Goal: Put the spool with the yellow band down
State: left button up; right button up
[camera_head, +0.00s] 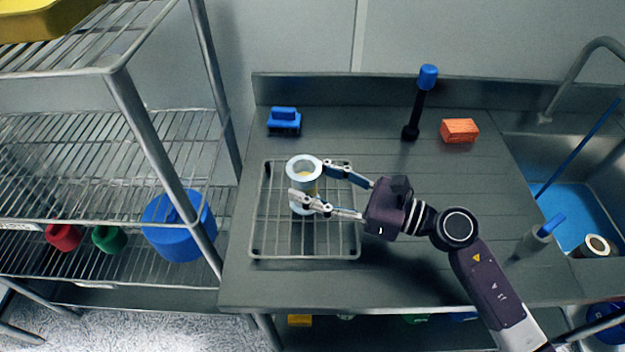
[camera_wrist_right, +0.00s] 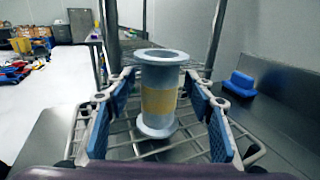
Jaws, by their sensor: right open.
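The spool with the yellow band (camera_head: 304,172) stands upright on the wire rack (camera_head: 262,240) on the steel counter. In the right wrist view the spool (camera_wrist_right: 160,75) is grey, with a wide flange at each end and a yellow band around its middle. My right gripper (camera_head: 318,187) is open, with one finger on each side of the spool. In the right wrist view, gaps show between the blue finger pads (camera_wrist_right: 160,122) and the spool. The spool's base appears to rest on the rack's wires. My left gripper is not in view.
A blue brush (camera_head: 284,120) lies behind the rack. A black-handled tool with a blue top (camera_head: 428,78) and an orange block (camera_head: 459,130) are at the back. A sink (camera_head: 575,205) is at the right; wire shelves (camera_head: 100,125) with a blue container (camera_head: 178,228) stand at the left.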

jog(key=b+v, duration=0.4)
jog(key=v, duration=0.6)
jog(key=shift+s+d+f, duration=0.15)
jog(key=shift+d, duration=0.15)
jog(key=shift+s+d+r, duration=0.2)
jog(key=shift+s+d, duration=0.05)
jog(key=shift+d, duration=0.4)
